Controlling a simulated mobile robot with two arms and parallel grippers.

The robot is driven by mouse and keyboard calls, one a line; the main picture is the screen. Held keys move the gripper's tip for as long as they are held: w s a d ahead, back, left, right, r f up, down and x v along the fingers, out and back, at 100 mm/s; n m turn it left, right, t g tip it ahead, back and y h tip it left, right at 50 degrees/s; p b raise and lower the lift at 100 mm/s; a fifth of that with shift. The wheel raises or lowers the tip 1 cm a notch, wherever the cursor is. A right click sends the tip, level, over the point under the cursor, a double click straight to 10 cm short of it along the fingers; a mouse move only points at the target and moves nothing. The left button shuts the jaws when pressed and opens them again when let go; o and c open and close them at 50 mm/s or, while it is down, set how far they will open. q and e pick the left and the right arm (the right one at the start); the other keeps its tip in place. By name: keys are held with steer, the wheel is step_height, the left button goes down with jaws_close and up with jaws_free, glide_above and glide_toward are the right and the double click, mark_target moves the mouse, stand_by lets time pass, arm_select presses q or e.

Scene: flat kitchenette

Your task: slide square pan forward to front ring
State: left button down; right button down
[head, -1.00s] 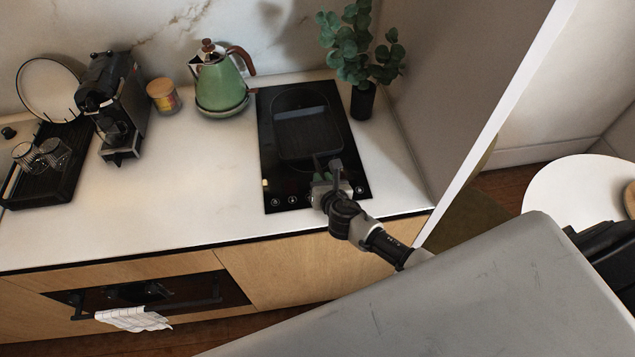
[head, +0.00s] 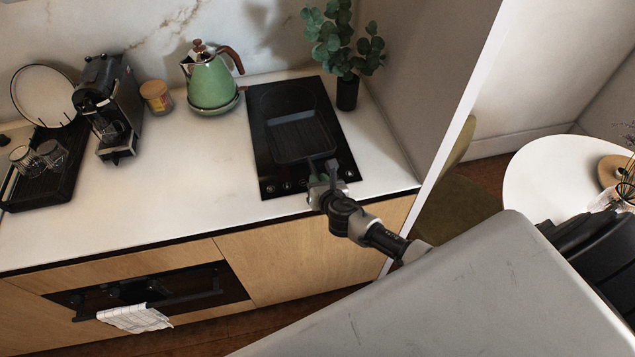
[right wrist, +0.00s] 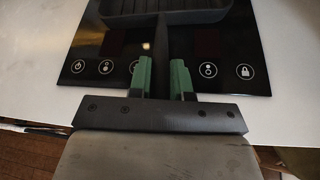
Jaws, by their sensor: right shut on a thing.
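The black square pan (head: 297,137) sits flat on the black glass hob (head: 256,125), on its front half, with its handle pointing to the hob's front edge. Behind it, part of the rear ring (head: 287,97) shows; the front ring is hidden under the pan. My right gripper (head: 322,172) is at the hob's front edge, shut on the pan handle. In the right wrist view the handle (right wrist: 161,55) runs between the green fingertips (right wrist: 162,76), and the pan's near edge (right wrist: 195,17) shows at the top. My left gripper is in no view.
A green kettle (head: 210,82) and a jar (head: 156,97) stand left of the hob. A potted plant (head: 347,92) stands by its back right corner, near the side wall. A coffee machine (head: 108,105) and a dish rack (head: 45,180) are further left. The counter between is clear.

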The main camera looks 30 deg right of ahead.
steer(key=shift+s+f, duration=0.1)
steer(key=shift+f, duration=0.05)
steer(key=c, duration=1)
jaws_free()
steer(key=shift+d, duration=0.1)
steer(key=shift+o, duration=0.2)
steer(key=d+v, duration=0.1)
steer(key=v, duration=0.9)
steer(key=shift+s+a+r+b, duration=0.2)
steer(key=shift+a+r+b, duration=0.1)
steer(key=shift+a, duration=0.25)
steer(key=shift+f, duration=0.1)
